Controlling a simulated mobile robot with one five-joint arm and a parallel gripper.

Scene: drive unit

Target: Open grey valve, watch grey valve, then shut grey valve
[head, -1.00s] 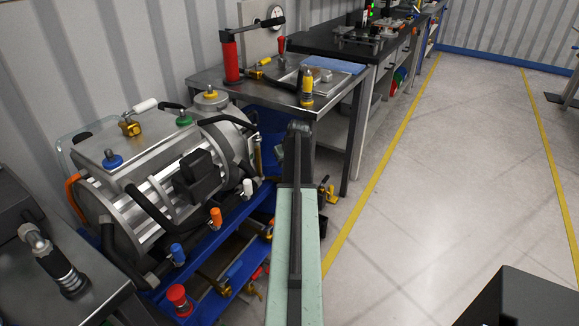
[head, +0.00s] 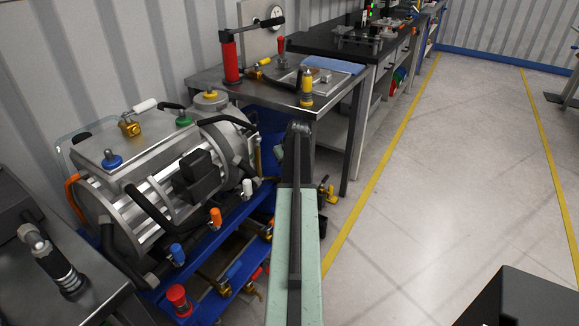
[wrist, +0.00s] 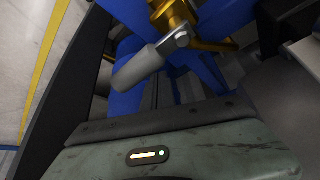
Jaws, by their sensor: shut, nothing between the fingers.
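A grey valve handle (wrist: 140,68) shows in the wrist view, a blunt light-grey lever on a brass valve body (wrist: 172,14) at the top. The lever slants down to the left from its pivot screw. My gripper (wrist: 160,118) is just below the lever in that view, shut and empty, with its pale green housing and dark front edge across the bottom. Its fingertips are not clearly visible, and I cannot tell whether it touches the lever. In the head view my arm covers the middle, and I cannot make out the grey valve or the gripper.
A silver drive unit (head: 160,160) with coloured valves sits on a blue frame (head: 228,222) left of my arm. A yellow-handled brass valve (head: 327,193) is right of the arm. A steel table (head: 340,88) stands behind. Open floor (head: 440,190) lies to the right.

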